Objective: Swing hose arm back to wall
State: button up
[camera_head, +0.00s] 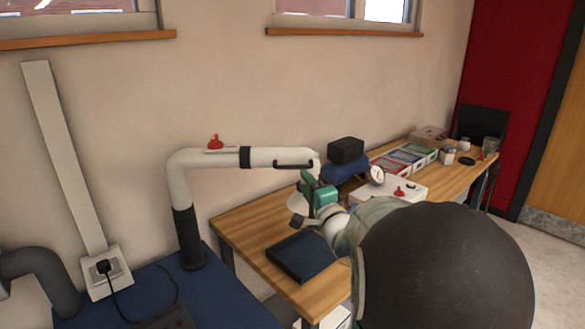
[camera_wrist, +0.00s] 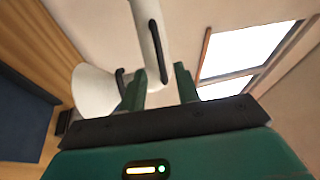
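The hose arm (camera_head: 210,160) is a white tube that rises from a black base and bends to run right, along the wall. It has a black collar, a red lever on top and a black handle (camera_head: 293,165) near its right end. In the wrist view the white tube with its handle (camera_wrist: 156,40) runs down from the top, and a white cone-shaped hood (camera_wrist: 95,92) is at left. My gripper (camera_head: 307,184) is at the tube's right end, by the hood. In the wrist view its green fingers (camera_wrist: 160,85) are apart, with the tube beyond them; contact cannot be told.
A wooden bench (camera_head: 250,228) runs along the wall, with a dark flat pad (camera_head: 299,256), a black-and-blue device (camera_head: 346,160) and trays (camera_head: 405,157). A blue surface (camera_head: 220,295) is in front. A white wall duct (camera_head: 65,150) stands left. Two windows are above.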

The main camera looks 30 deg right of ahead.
aim_at(293, 168)
jog(key=x, duration=0.8)
jog(key=shift+w+a, duration=0.1)
jog(key=shift+a, duration=0.1)
grip_shut()
